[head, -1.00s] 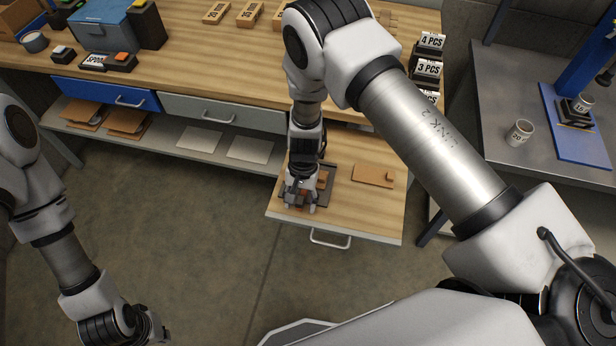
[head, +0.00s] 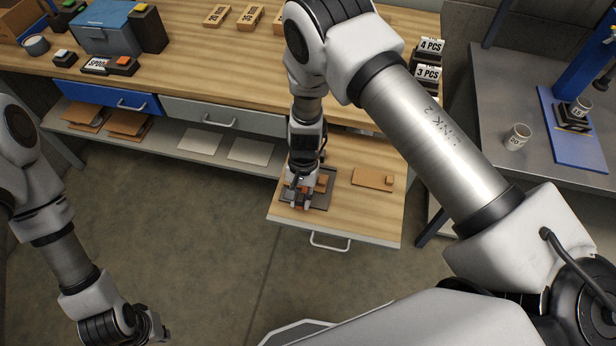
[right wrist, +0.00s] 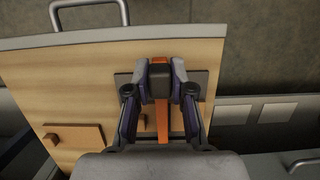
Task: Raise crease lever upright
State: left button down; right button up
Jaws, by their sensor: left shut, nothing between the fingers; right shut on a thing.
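The crease lever is an orange bar (right wrist: 162,122) with a dark grip (right wrist: 159,83). It belongs to a dark plate (head: 325,197) on the pulled-out wooden board, and the plate also shows in the right wrist view (right wrist: 122,87). My right gripper (head: 304,206) is shut on the lever's grip, with one fingertip on each side in the right wrist view (right wrist: 160,74). The gripper hides much of the lever in the head view, so its exact tilt is unclear. My left gripper (head: 152,328) is shut and empty, low at the left, far from the lever.
A flat brown piece with a small block (head: 372,178) lies to the right on the wooden board (head: 350,222). The board has a front handle (head: 330,243). The workbench (head: 210,65) stands behind with a blue drawer (head: 105,94). The floor at front left is clear.

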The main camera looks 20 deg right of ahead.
jog(key=shift+p+v, duration=0.55)
jog(key=shift+v, duration=0.7)
jog(key=shift+w+d, duration=0.15)
jog(key=shift+w, duration=0.05)
jog(key=shift+w+p+v, duration=0.2)
jog(key=shift+p+v, duration=0.4)
jog(key=shift+v, duration=0.7)
jog(key=shift+d+f, duration=0.1)
jog(key=shift+w+d+r+p, duration=0.2)
jog(key=shift+w+r, duration=0.15)
jog(key=shift+r, duration=0.2)
jog(key=shift+w+d+r+p, duration=0.2)
jog(key=shift+w+d+r, duration=0.1)
jog(key=shift+r, duration=0.35)
